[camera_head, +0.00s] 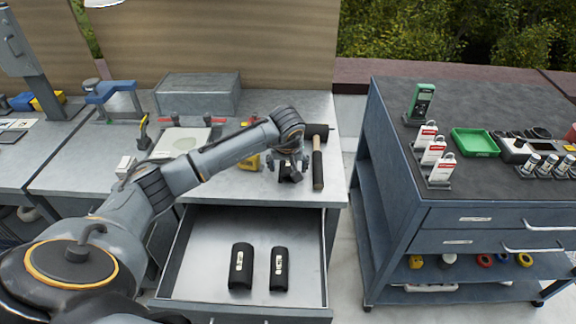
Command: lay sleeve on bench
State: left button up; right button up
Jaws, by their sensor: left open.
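Two black sleeves, each with a pale label, lie in the open drawer below the bench: a left one (241,267) and a right one (279,269). A small dark object, possibly another sleeve, is at my left gripper (289,174) on the bench (235,186). The gripper points down, is open and is at the bench's right part. It hides most of that object, so I cannot tell if they touch. My right gripper is not in view.
A black-headed hammer (317,170) lies just right of the gripper. A yellow tool (250,162) and a grey box (198,96) are on the bench. The open drawer (208,228) juts out in front. A tool cart (470,197) stands to the right.

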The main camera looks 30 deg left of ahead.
pick_arm(q)
jog(key=b+v, duration=0.2)
jog(key=v, duration=1)
jog(key=shift+r, duration=0.15)
